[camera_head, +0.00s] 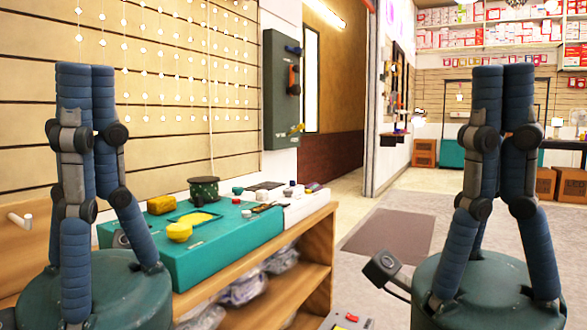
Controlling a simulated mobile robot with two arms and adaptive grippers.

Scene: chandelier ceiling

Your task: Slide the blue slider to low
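A dark grey-green panel (275,120) hangs upright on the wall left of the doorway. It carries a blue handle (293,50) near the top, which looks like the blue slider, an orange handle (293,80) in the middle and a yellow handle (296,130) near the bottom. My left gripper (88,72) is at the left, well apart from the panel in the picture. My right gripper (503,72) is at the right, also apart from it. Both show fingertips close together with nothing visible between them. Whether they are open or shut is unclear from this angle.
A wooden shelf unit (318,230) stands below the panel and in front. On it is a teal board (215,252) with yellow pieces, a dark green round container (204,190) and small items. A grey mat (390,237) lies on open floor. Cardboard boxes (424,153) stand at the back.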

